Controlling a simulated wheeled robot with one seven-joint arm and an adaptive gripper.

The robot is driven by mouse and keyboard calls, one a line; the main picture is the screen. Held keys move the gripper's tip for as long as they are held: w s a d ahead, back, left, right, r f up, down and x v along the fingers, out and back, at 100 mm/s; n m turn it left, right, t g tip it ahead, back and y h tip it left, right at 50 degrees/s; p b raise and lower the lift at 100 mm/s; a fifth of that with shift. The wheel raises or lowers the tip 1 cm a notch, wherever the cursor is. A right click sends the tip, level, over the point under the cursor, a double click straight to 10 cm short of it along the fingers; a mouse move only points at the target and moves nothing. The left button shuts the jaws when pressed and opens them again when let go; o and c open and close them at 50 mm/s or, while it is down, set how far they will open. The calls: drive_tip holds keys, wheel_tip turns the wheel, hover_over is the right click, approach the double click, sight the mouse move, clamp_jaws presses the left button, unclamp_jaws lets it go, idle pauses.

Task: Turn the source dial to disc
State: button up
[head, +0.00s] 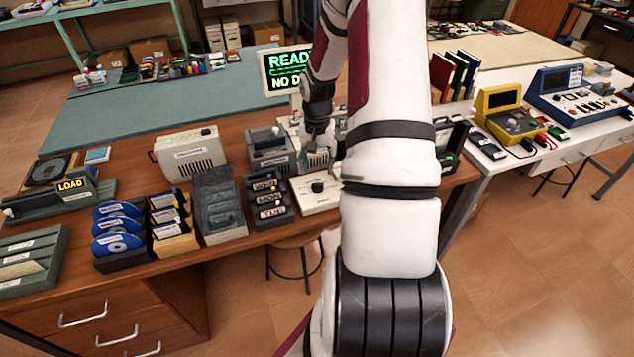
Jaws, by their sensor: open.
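A small cream panel (311,203) lies near the front edge of the wooden desk, with one round black knob (317,187) on it. This looks like the source dial. Its markings are too small to read, so I cannot tell where it points. My gripper (318,158) points down just behind the panel and appears apart from the knob. It is open, and its fingers are small and partly lost against the devices behind. My arm hides the area right of the panel. A monitor (284,72) shows green text, "READ..." and "NO D...", cut off by my arm.
Left of the panel stand a dark rack of labelled cartridges (267,196), a grey ribbed box (216,207) and blue discs in a holder (117,227). A beige drive (190,155) and a grey device (270,149) stand behind. A stool (298,241) is below.

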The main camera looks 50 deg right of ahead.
sight(317, 185)
wheel_tip(317, 185, down, 7)
drive_tip(key=shift+f, duration=0.1)
drive_tip(key=shift+c, duration=0.2)
drive_tip(key=c, duration=1.1)
